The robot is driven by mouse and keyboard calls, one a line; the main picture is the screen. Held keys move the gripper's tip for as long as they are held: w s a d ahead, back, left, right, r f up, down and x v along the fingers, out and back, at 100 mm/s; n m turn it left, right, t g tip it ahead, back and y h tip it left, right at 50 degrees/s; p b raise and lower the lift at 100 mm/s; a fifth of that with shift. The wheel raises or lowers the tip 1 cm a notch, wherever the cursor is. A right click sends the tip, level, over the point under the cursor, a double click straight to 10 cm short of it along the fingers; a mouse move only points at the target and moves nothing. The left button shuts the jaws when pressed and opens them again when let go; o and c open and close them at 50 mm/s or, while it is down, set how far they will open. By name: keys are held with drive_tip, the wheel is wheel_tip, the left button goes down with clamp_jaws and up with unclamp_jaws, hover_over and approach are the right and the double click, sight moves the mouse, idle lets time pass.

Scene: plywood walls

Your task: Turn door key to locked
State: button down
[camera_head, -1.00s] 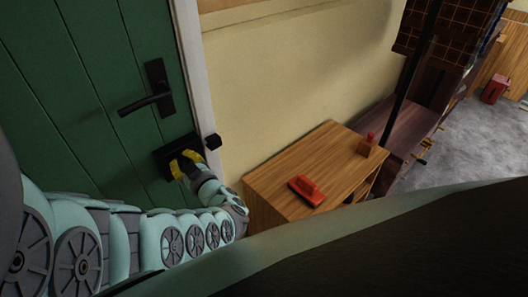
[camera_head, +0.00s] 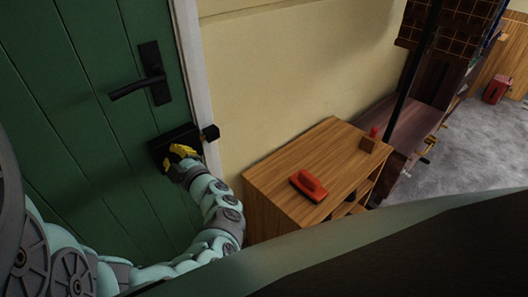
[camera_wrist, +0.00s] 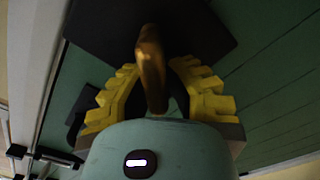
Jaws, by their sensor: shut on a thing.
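The door key (camera_wrist: 151,65) is a brass-coloured piece seen end-on in the wrist view. It stands between the yellow fingers of my gripper (camera_wrist: 156,75), which is shut on it. In the head view my gripper (camera_head: 181,153) is at the black lock box (camera_head: 165,141) on the green door (camera_head: 75,120), below the black lever handle (camera_head: 150,78). The key and its keyhole are hidden there by the fingers. The lock box also shows behind the key in the wrist view (camera_wrist: 205,35).
A white door frame (camera_head: 188,65) with a small black fitting (camera_head: 210,132) stands just right of the lock. Grey floor (camera_head: 455,155) lies beyond.

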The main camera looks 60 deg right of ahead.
drive_tip(key=n+b, duration=0.2)
drive_tip(key=b, duration=0.1)
drive_tip(key=f+n+b, duration=0.1)
drive_tip(key=n+b, duration=0.2)
drive_tip(key=f+n+b, duration=0.1)
drive_tip(key=n+b, duration=0.1)
drive_tip(key=b, duration=0.1)
drive_tip(key=shift+a+n+b, duration=0.2)
drive_tip(key=shift+n+b, duration=0.1)
drive_tip(key=shift+n, duration=0.1)
drive_tip(key=shift+r, duration=0.1)
drive_tip(key=c, duration=1.2)
unclamp_jaws()
drive_tip(key=shift+s, duration=0.1)
drive_tip(key=shift+o, duration=1.1)
drive_tip(key=shift+a, duration=0.1)
drive_tip(key=v, duration=1.2)
